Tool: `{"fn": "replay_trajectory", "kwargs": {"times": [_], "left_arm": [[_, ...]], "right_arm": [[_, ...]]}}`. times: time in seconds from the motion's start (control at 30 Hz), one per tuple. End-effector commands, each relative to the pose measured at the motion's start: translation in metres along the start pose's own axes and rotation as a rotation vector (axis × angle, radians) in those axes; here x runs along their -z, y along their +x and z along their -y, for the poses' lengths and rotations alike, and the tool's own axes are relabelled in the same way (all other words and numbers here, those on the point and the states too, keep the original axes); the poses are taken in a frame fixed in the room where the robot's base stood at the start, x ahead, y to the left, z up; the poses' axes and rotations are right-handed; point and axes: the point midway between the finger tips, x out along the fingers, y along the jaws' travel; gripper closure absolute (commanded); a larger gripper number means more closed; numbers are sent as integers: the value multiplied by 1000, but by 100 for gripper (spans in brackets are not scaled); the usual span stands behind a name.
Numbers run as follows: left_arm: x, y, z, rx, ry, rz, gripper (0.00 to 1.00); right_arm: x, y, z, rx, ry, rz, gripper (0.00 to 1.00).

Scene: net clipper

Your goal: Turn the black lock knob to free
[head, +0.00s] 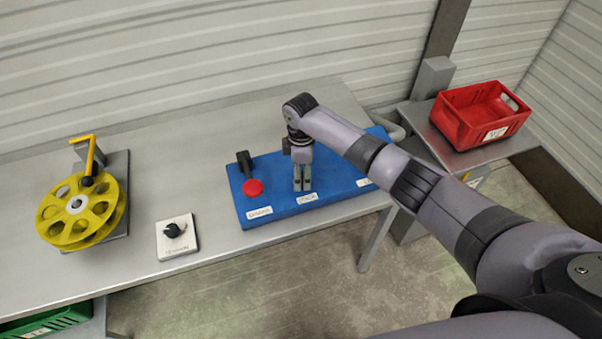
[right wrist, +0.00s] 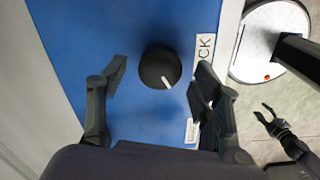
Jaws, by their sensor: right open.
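The black lock knob (right wrist: 160,67) is round with a white pointer mark, on the blue panel (head: 340,172). In the right wrist view the mark points down and slightly right. The partly covered LOCK label (right wrist: 205,48) is beside it. My right gripper (head: 303,188) is over the panel behind the LOCK label and hides the knob in the head view. In the right wrist view its fingers (right wrist: 158,84) are open, one on each side of the knob's lower part; I see no contact. My left gripper (right wrist: 268,116) shows small at the right of that view.
A tension plate with a black knob (head: 175,230) and a yellow reel (head: 75,212) are farther left on the grey table (head: 205,175). A red crate (head: 462,125) stands at right.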

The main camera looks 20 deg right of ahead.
Motion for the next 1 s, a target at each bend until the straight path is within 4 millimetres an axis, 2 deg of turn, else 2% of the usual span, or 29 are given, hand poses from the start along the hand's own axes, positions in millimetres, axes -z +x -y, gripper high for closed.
{"fn": "replay_trajectory", "kwargs": {"times": [0.3,0.5,0.7,1.0], "left_arm": [[1,0,-1,-1,0,-1,60],[1,0,-2,-2,0,-1,60],[1,0,-2,-2,0,-1,60],[1,0,-2,-2,0,-1,60]], "right_arm": [[0,-67,-2,-5,-2,-3,41],[0,-98,-1,-4,-1,-2,41],[0,-109,0,-1,-1,-1,41],[0,-109,0,-2,-1,-1,41]]}}
